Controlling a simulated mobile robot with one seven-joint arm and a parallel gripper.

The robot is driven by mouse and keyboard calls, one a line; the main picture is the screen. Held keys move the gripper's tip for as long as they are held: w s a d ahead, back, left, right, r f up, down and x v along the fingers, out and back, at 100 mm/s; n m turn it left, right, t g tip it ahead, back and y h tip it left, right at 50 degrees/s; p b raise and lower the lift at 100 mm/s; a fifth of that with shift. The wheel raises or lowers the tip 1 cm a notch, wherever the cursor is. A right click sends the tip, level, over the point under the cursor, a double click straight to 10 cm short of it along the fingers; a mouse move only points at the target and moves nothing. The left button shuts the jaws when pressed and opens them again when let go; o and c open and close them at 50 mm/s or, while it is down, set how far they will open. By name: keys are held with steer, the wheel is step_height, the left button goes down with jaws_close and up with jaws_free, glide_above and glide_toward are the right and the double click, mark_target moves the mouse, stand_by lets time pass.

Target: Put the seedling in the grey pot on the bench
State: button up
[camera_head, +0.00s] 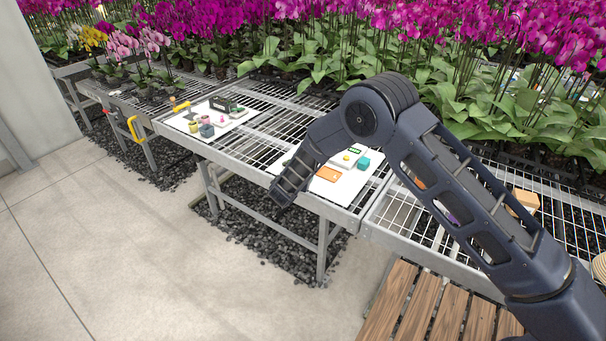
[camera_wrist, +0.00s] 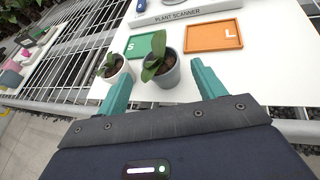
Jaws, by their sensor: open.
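In the wrist view, a green-leaved seedling (camera_wrist: 157,50) stands in a grey pot (camera_wrist: 163,77) on a white board. My gripper (camera_wrist: 158,80) is open, with one teal finger on each side of the grey pot's line. The pot appears just ahead of and between the fingertips; I cannot tell whether they touch it. A second, smaller seedling (camera_wrist: 109,62) in a white pot (camera_wrist: 120,74) stands to its left, close to the left finger. In the head view my gripper (camera_head: 290,192) hangs at the front edge of the wire-mesh bench (camera_head: 270,130); both pots are hidden there.
A green tray marked S (camera_wrist: 138,47) and an orange tray marked L (camera_wrist: 213,36) lie behind the pots. The plant scanner (camera_wrist: 185,13) is behind them. A second white board (camera_head: 239,119) with small items lies left. Orchids fill the back.

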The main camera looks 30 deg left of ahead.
steer(key=v, duration=0.7)
steer(key=shift+s+r, duration=0.15)
steer(key=shift+s, duration=0.1)
